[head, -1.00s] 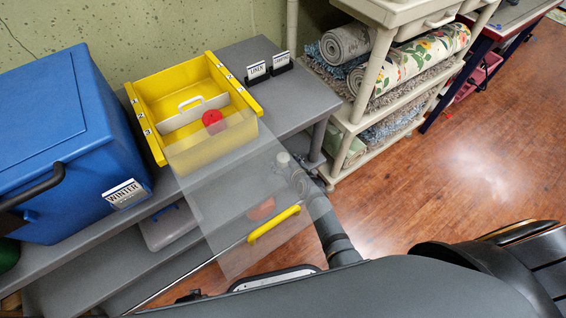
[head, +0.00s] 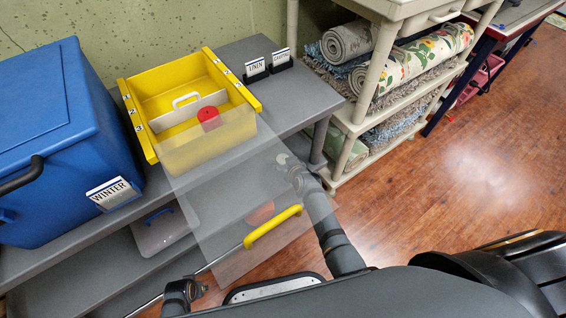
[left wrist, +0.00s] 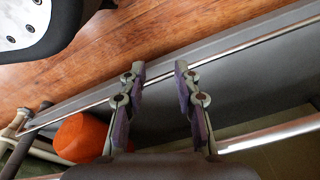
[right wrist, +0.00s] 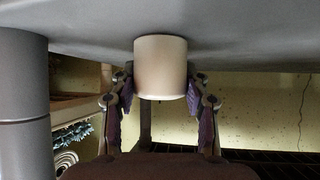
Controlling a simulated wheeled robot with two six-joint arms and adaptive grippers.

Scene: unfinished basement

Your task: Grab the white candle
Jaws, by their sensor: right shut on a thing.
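The white candle (right wrist: 160,68) is a cream cylinder in the right wrist view. It sits between the fingers of my right gripper (right wrist: 161,92), which is shut on it. Its upper end in the picture meets a grey surface; I cannot tell whether they touch. In the head view my right gripper (head: 286,161) is small and seen partly through a clear panel, and I cannot make out the candle there. My left gripper (left wrist: 160,78) is open and empty in the left wrist view.
A yellow box (head: 138,118) with a red cylinder (head: 208,118) stands on the grey table (head: 225,178). A clear panel with a yellow handle (head: 272,227) slants before it. A blue bin (head: 50,135) is at left. A beige rug rack (head: 352,128) stands right. Floor at right is clear.

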